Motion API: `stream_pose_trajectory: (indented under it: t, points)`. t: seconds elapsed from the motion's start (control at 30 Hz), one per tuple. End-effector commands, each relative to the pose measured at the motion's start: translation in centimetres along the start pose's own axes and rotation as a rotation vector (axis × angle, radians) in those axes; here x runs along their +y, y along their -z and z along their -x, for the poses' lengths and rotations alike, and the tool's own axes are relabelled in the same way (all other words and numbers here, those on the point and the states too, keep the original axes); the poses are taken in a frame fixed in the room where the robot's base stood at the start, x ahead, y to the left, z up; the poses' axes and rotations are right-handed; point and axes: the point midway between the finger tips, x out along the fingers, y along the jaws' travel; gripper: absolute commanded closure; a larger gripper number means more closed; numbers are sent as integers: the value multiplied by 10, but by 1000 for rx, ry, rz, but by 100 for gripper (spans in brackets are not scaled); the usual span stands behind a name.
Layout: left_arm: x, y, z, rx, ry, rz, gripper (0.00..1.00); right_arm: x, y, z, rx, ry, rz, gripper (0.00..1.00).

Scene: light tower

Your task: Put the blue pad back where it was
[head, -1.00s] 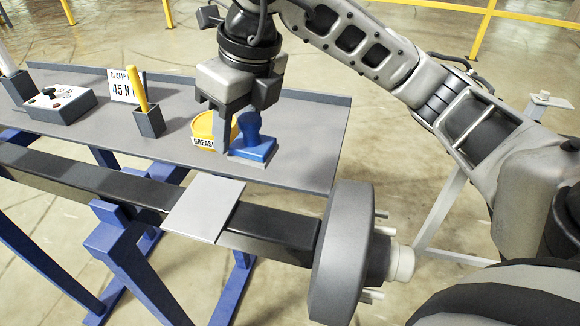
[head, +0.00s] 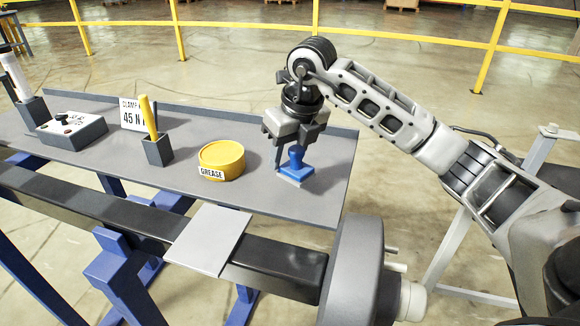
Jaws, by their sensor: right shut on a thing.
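The blue pad (head: 296,170) has a square blue body with a pale underside and an upright blue handle. It is near the right end of the grey bench top (head: 240,197), to the right of the yellow grease tin. My right gripper (head: 295,146) points down from above and is shut on the pad's handle. The pad is roughly level. I cannot tell whether its underside touches the bench or hovers just above it. My left gripper is not in view.
The yellow grease tin (head: 221,158), a dark holder with a yellow stick (head: 157,150), a white sign (head: 133,113) and a control box (head: 72,130) stand to the left. A grey plate (head: 208,240) lies on the dark beam in front. A raised lip edges the bench's back.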

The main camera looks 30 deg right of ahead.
Motion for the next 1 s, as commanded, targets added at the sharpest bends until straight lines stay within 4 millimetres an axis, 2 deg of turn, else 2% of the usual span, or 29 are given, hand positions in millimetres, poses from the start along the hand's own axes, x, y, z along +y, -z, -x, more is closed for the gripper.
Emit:
stream_pose_trajectory:
  t: [0.17, 0.3, 0.4, 0.77, 0.8, 0.87, 1.0]
  points:
    - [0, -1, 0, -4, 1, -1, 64, -10, -2, -14, 2, 1, -3, 90]
    - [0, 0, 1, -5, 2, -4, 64, -11, 4, -34, 3, 0, 1, 90]
    - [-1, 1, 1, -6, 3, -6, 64, -11, 5, -41, -1, -1, 1, 90]
    - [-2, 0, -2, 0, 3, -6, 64, -11, 6, -46, -1, 0, 1, 90]
    - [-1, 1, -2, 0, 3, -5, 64, -11, 6, -46, -1, 0, 1, 52]
    - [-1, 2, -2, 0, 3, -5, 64, -11, 6, -45, 0, 0, 1, 35]
    - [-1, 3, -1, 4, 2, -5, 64, -11, 6, -45, 0, 0, 1, 35]
